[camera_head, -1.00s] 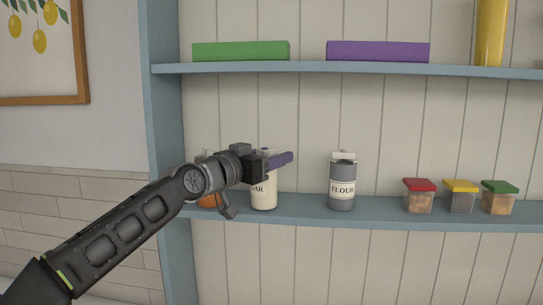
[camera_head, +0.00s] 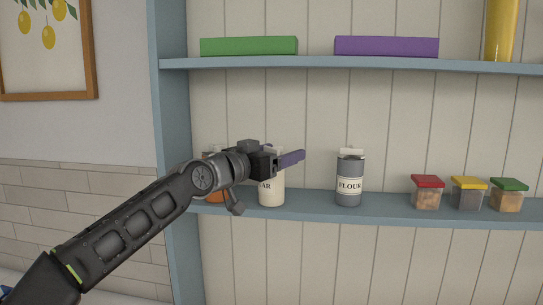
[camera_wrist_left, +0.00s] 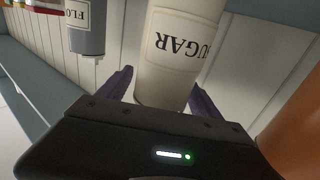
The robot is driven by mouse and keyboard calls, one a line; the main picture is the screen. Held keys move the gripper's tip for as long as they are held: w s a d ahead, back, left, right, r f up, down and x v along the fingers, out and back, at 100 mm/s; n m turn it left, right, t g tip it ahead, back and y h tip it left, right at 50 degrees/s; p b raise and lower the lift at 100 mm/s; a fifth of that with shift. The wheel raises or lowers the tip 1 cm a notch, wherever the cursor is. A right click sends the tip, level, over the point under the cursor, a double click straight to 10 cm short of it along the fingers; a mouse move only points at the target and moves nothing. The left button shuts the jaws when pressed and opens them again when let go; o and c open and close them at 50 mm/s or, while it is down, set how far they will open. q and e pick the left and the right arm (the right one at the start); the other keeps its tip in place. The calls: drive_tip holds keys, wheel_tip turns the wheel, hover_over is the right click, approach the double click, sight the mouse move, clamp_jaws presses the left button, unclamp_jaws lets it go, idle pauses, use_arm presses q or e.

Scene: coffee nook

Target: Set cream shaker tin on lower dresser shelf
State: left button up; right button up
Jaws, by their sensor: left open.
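The cream shaker tin (camera_head: 271,191), labelled SUGAR, stands upright on the lower dresser shelf (camera_head: 310,209). In the left wrist view the cream tin (camera_wrist_left: 176,55) appears upside down, between the two open purple fingers of the left gripper (camera_wrist_left: 163,93). I cannot tell whether either finger touches it. My right gripper is not in view.
An orange container (camera_head: 216,196) stands just left of the cream tin, partly behind my arm. A grey FLOUR tin (camera_head: 349,185) stands to the right. Small jars with red (camera_head: 427,193), yellow (camera_head: 468,194) and green lids (camera_head: 508,196) are farther right. The upper shelf (camera_head: 370,65) is above.

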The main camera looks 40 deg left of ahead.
use_arm(q)
drive_tip(key=shift+r, duration=0.3)
drive_tip(key=s+b, duration=0.1)
drive_tip(key=s, duration=0.2)
drive_tip(key=s+f+b, duration=0.1)
drive_tip(key=s, duration=0.1)
drive_tip(key=shift+a+b, duration=0.2)
drive_tip(key=shift+b, duration=0.15)
drive_tip(key=s+b, duration=0.2)
drive_tip(key=s, duration=0.5)
drive_tip(key=shift+r, duration=0.35)
